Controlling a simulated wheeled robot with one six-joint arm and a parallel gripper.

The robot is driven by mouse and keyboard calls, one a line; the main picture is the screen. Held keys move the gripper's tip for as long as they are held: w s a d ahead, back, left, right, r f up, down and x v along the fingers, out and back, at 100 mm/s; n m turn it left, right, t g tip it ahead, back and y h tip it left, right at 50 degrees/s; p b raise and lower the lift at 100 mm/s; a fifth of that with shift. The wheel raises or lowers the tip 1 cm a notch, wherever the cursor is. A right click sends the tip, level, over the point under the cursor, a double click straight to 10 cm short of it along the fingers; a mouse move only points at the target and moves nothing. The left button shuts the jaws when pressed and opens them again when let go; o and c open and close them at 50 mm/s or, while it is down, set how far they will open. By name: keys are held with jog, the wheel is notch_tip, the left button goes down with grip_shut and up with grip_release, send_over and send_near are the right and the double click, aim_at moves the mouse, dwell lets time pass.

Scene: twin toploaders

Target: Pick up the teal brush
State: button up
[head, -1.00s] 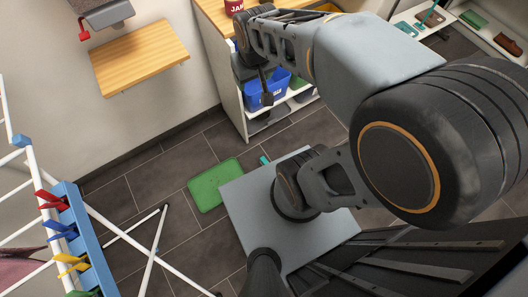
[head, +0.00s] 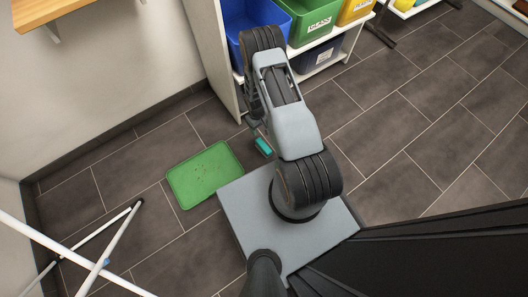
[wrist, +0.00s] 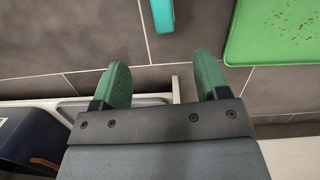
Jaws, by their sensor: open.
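The teal brush (head: 264,147) lies on the dark tiled floor, between the green tray and my arm. In the wrist view the teal brush (wrist: 163,14) shows at the top edge, cut off by the frame. My gripper (wrist: 162,76) is open and empty, with two green fingers. The brush shows beyond the fingertips, roughly in line with the gap between them and apart from them. In the head view my gripper is mostly hidden behind my arm, just above the brush in the picture.
A green tray (head: 205,175) with brown specks lies left of the brush. A white shelf unit (head: 218,60) holds blue (head: 235,22), green (head: 312,22) and yellow bins close behind my arm. White rack legs (head: 110,246) stand at lower left. Floor at right is clear.

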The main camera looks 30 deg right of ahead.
jog(key=b, duration=0.4)
send_near(264, 145)
jog(key=f, duration=0.5)
jog(key=shift+s+a+f, duration=0.1)
jog(key=shift+s+f, duration=0.1)
jog(key=shift+s, duration=0.2)
jog(key=shift+s+f+b, duration=0.15)
jog(key=shift+f+b, duration=0.75)
jog(key=shift+f, duration=0.45)
jog(key=shift+s+f+b, duration=0.2)
jog(key=shift+f+b, duration=0.65)
jog(key=shift+f, duration=0.55)
jog(key=shift+r, duration=0.1)
jog(key=c, duration=1)
